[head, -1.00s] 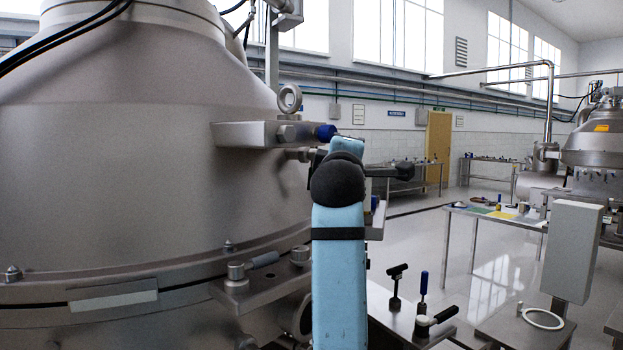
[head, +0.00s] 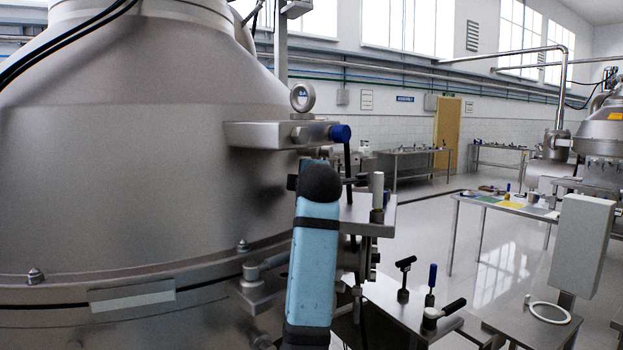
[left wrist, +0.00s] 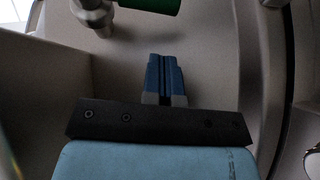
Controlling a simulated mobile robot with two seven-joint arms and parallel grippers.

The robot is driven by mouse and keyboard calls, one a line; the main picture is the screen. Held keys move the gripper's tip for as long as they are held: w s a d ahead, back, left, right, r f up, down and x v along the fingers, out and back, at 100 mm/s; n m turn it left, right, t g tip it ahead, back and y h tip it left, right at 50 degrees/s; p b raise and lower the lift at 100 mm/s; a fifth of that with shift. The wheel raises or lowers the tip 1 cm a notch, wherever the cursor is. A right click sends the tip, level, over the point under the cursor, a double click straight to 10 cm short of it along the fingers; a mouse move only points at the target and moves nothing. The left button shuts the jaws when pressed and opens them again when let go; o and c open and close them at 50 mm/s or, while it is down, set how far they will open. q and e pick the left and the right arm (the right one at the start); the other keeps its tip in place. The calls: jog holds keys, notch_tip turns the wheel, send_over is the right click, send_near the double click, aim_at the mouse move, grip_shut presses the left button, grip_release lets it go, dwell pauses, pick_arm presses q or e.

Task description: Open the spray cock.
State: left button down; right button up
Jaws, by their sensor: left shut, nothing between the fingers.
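I cannot tell for sure which fitting is the spray cock. A blue round knob (head: 340,133) sits at the right end of a metal bracket (head: 262,135) on the large steel vessel. A dark rod hangs below it. My left arm rises in front of the vessel, its black end just below the bracket; its fingers are hidden in the head view. In the left wrist view my left gripper (left wrist: 164,62) is shut and empty, its blue fingers together. A green cylinder (left wrist: 152,4) and a metal fitting (left wrist: 95,14) lie beyond the fingers. My right gripper is not in view.
The steel vessel (head: 130,150) fills the left side. A small plate with upright fittings (head: 377,192) stands right of my arm. A bench with black and blue handles (head: 405,290) is lower right. A grey box (head: 580,245) stands further right. Open floor lies between.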

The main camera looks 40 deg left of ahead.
pick_arm(q)
jog(key=w, duration=0.3)
jog(key=shift+w+d+f+p, duration=0.25)
jog(key=shift+d+f+p, duration=0.05)
jog(key=shift+d+p, duration=0.05)
jog(key=shift+f+b, duration=0.25)
jog(key=shift+b, duration=0.1)
jog(key=w+t+b, duration=0.1)
jog(key=b, duration=0.2)
jog(key=shift+f+n+y, duration=0.3)
jog(key=shift+f+n, duration=0.1)
jog(key=shift+w, duration=0.35)
jog(key=shift+a+r, duration=0.1)
